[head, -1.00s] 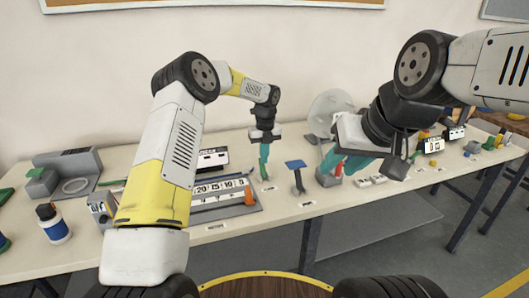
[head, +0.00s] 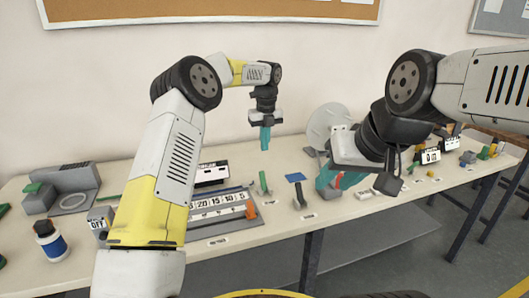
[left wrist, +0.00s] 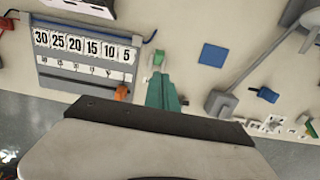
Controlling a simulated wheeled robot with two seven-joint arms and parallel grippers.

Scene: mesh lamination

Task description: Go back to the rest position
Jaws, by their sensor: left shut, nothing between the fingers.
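My left gripper (head: 265,138) hangs above the table (head: 225,262) in the head view, teal fingers pointing down and closed together with nothing between them. The fingers also show in the left wrist view (left wrist: 163,93). Below it, apart from it, a small green-topped tool (head: 264,183) stands on the table; it also shows just beyond the fingertips in the left wrist view (left wrist: 158,58). My right gripper (head: 338,178) is at the right over the table, its teal fingers partly hidden by its own wrist; whether they are open or shut is unclear.
A number board (head: 222,205) with an orange piece (head: 251,210) lies left of the green tool. A white-and-blue bottle (head: 51,240) and a grey fixture (head: 62,188) stand at the left. Black-and-white displays (head: 431,156) stand at the right.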

